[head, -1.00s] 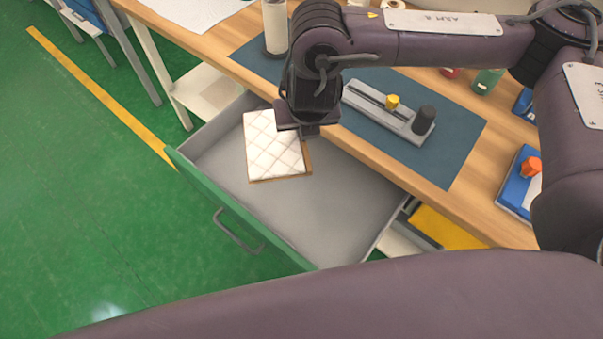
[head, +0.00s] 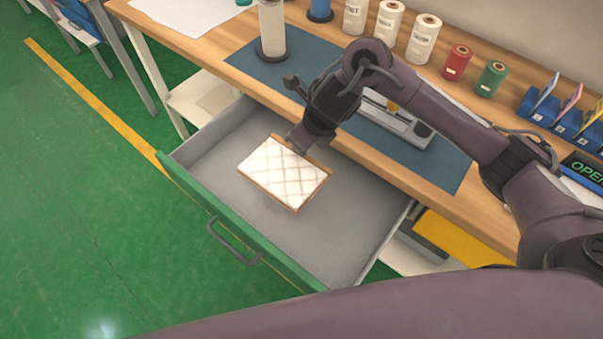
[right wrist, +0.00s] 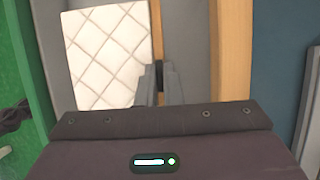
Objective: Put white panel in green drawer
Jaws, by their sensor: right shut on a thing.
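The white quilted panel (head: 283,173) with a brown edge is over the open green-fronted drawer (head: 330,240). My right gripper (head: 297,148) is shut on the panel's edge nearest the bench. The panel also shows in the right wrist view (right wrist: 108,55), with the right gripper's fingers (right wrist: 160,80) at its edge. The panel looks tilted and within the drawer's outline; I cannot tell whether it touches the drawer floor. My left gripper is not in view; a purple arm part crosses the bottom of the head view.
The wooden bench (head: 440,200) with a blue mat (head: 450,170) borders the drawer. A white spool (head: 271,30) and several other spools stand on it. A grey fixture (head: 410,127) lies on the mat. The drawer's right part is clear.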

